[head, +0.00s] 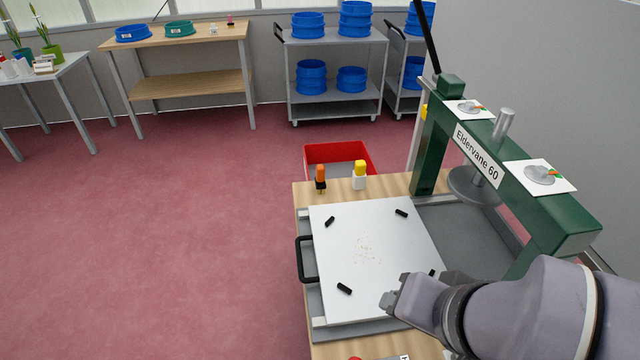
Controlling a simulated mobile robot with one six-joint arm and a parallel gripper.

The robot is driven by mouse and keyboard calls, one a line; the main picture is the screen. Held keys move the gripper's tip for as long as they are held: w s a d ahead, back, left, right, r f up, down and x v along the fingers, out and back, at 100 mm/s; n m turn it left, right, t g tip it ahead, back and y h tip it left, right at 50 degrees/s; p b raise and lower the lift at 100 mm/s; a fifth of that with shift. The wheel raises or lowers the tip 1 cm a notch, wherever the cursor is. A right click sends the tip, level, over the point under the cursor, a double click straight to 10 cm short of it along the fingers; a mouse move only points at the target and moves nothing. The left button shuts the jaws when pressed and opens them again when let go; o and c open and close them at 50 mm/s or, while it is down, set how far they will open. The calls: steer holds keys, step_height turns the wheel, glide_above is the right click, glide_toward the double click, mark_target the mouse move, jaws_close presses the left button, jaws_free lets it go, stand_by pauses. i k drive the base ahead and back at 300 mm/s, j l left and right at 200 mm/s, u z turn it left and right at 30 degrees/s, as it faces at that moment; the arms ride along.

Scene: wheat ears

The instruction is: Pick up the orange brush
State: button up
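The orange brush (320,174) has an orange upper part and a black lower part. It stands upright at the back left of the wooden table (303,190), beyond the white plate (375,225). My gripper (388,300) is over the lower right part of the plate, well in front of the brush and to its right. It is apart from the brush. The fingers are small and seen from the side, so I cannot tell whether they are open or shut.
A yellow and white item (360,176) stands just right of the brush. A red crate (338,152) is behind them. The green press frame (470,160) rises on the right. A black handle (305,260) juts out left of the plate, which bears black clips and pale grains.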

mark_target(319, 179)
steer(key=j+z, duration=0.1)
steer(key=j, duration=0.4)
steer(key=k+j+z, duration=0.15)
steer(key=j, duration=0.4)
steer(key=j+z, duration=0.1)
steer(key=j, duration=0.4)
steer(key=i+j, duration=0.3)
steer(key=i+l+z, duration=0.05)
steer(key=i, duration=0.05)
